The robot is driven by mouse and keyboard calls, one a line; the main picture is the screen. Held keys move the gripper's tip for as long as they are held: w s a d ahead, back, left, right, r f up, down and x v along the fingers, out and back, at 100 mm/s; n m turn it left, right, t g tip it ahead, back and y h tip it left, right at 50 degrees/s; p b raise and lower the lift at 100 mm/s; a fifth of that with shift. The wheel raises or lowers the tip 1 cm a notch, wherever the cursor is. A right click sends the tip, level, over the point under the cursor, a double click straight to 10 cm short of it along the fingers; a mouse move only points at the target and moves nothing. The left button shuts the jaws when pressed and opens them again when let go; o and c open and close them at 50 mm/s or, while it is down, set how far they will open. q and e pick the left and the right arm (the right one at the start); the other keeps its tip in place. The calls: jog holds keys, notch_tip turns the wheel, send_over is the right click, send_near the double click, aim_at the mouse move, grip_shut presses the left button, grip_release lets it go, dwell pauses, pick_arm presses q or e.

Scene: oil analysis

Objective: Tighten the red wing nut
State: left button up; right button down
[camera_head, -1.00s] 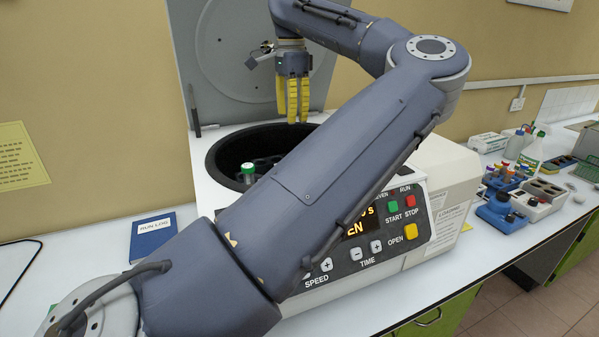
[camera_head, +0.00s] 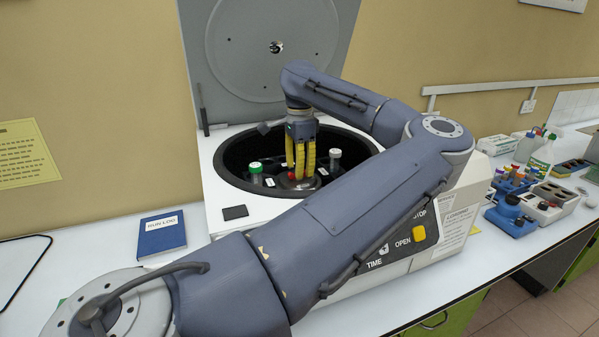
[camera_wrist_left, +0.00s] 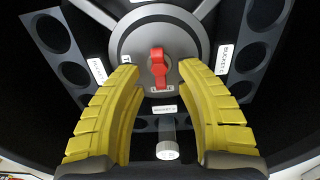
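The red wing nut (camera_wrist_left: 158,66) sits on the round grey hub (camera_wrist_left: 128,45) at the centre of the rotor. In the head view a bit of the red wing nut (camera_head: 292,176) shows beside the yellow fingers. My left gripper (camera_head: 300,175) points down into the centrifuge bowl over the hub. In the left wrist view its yellow fingers (camera_wrist_left: 160,110) are spread apart, with the nut beyond and between them; they do not appear to touch it. My right gripper is not in view.
The open centrifuge (camera_head: 238,208) has its lid (camera_head: 270,45) raised behind. A green-capped tube (camera_head: 256,172) and a grey-capped tube (camera_head: 335,158) stand in the rotor near my fingers. A blue run log (camera_head: 162,234) lies left; bottles and racks stand right.

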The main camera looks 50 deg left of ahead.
pick_arm(q)
jog(key=shift+f, duration=0.65)
jog(key=shift+o, duration=0.2)
grip_shut()
